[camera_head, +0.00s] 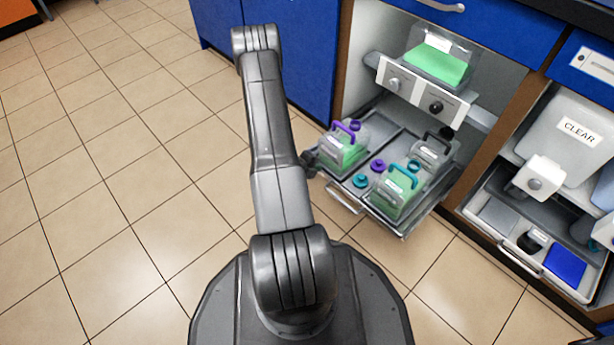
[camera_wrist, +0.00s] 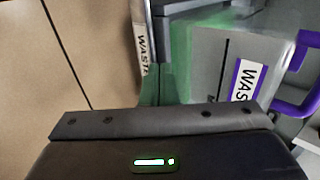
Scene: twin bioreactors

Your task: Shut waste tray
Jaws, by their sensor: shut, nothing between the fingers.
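The waste tray (camera_head: 380,221) is pulled out of the cabinet at floor level, with a pale handle (camera_head: 345,200) on its front. It holds a jug with a purple handle (camera_head: 342,155), a jug with a teal handle (camera_head: 398,192), a clear jug with a dark cap (camera_head: 432,150) and several loose caps. My gripper (camera_head: 311,160) is at the tray's left front corner, beside the purple-handled jug. In the wrist view my fingers (camera_wrist: 165,80) are shut and empty, close to an edge labelled WASTE (camera_wrist: 143,50). Contact cannot be told.
A shelf with a green-filled container (camera_head: 438,62) and a control panel with knobs (camera_head: 415,93) sits above the tray. On the right, another bay holds a container labelled CLEAR (camera_head: 575,130) above a second tray (camera_head: 520,258). The tiled floor at left is clear.

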